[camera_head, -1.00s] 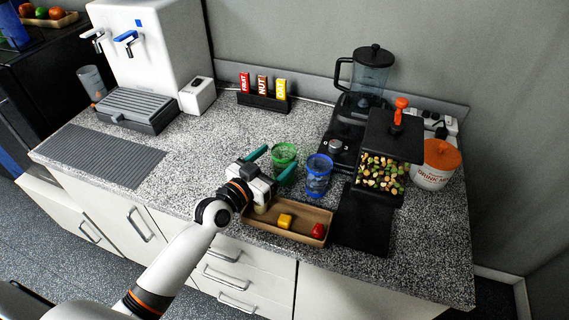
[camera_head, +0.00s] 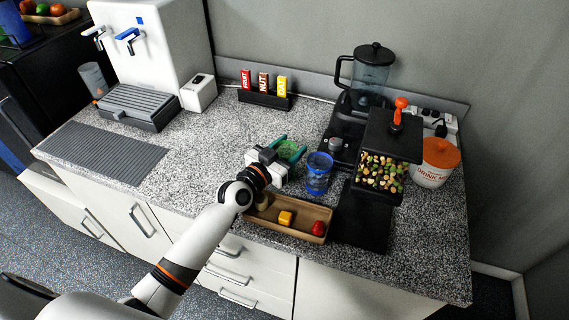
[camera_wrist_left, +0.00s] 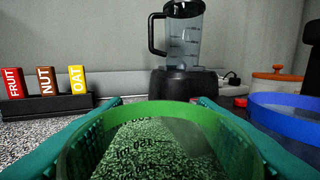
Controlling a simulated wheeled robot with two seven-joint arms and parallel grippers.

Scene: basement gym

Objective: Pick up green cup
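The green cup (camera_head: 288,150) stands on the speckled counter, left of a blue cup (camera_head: 318,175). My left gripper (camera_head: 289,150) is open, with its teal fingers on either side of the green cup. In the left wrist view the green cup (camera_wrist_left: 160,112) fills the lower middle between the two fingers. Whether the fingers touch its wall is hard to tell. The front of the cup is hidden by the gripper in the head view. My right gripper is not in view.
A brown tray (camera_head: 262,228) with small food pieces lies in front, below the gripper. A blender (camera_head: 368,80), a nut dispenser (camera_head: 385,172) and a lidded tub (camera_head: 436,165) stand to the right. A bar rack (camera_head: 264,100) is behind.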

